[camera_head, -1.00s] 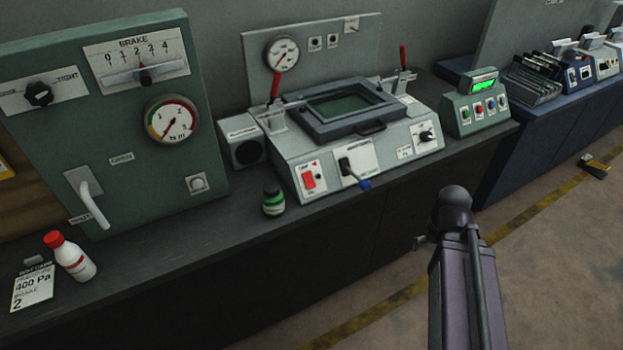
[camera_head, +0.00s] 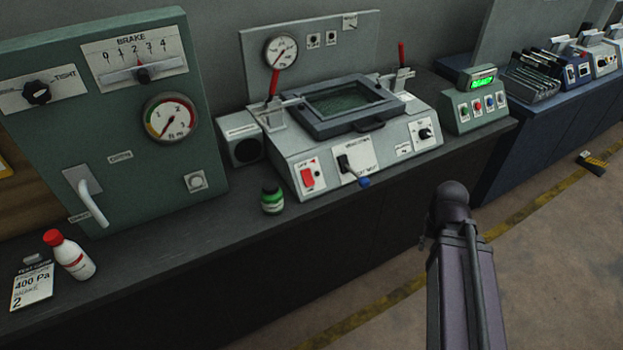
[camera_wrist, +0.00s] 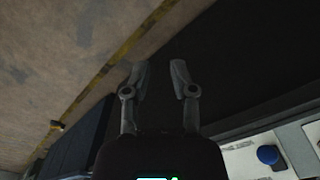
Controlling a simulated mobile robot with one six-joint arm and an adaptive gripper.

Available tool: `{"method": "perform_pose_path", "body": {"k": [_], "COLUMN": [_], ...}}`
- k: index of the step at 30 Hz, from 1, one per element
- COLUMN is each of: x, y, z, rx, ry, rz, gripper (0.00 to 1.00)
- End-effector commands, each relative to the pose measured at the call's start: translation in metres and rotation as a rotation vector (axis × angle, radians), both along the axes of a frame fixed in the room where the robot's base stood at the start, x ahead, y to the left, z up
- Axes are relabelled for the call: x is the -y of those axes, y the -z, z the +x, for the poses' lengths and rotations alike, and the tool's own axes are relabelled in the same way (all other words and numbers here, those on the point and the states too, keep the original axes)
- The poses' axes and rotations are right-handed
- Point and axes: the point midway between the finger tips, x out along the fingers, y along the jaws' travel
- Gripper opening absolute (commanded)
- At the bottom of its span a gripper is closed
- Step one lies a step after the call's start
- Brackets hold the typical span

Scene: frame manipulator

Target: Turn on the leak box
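A grey sloped box with a hinged, framed window, which I take to be the leak box (camera_head: 315,160), stands on the dark bench in the head view. A black lever (camera_head: 345,164), a blue knob (camera_head: 364,182) and a black dial (camera_head: 425,133) are also on the front. The blue knob shows at the lower right of the wrist view (camera_wrist: 268,155). My gripper (camera_wrist: 157,68) is open and empty in the wrist view, apart from the box. It is hidden in the head view.
A green brake panel (camera_head: 130,160), a red-capped bottle (camera_head: 72,258) and a card (camera_head: 32,288) are further left. A green-display unit (camera_head: 476,105) stands right. The floor in front is mostly clear.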

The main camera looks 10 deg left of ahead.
Motion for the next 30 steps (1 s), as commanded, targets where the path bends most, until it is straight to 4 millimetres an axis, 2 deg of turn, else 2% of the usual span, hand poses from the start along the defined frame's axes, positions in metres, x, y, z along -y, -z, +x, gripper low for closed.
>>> {"method": "perform_pose_path", "body": {"k": [2,11,30], "x": [-0.004,-0.034,-0.132], "y": [-0.004,-0.021,-0.069], "z": [0.004,0.027,0.082], "rx": [0.002,0.024,0.145], "ry": [-0.036,-0.309,-1.119], "rz": [0.007,0.052,0.167], "gripper": [0.0,0.0,0.0]}}
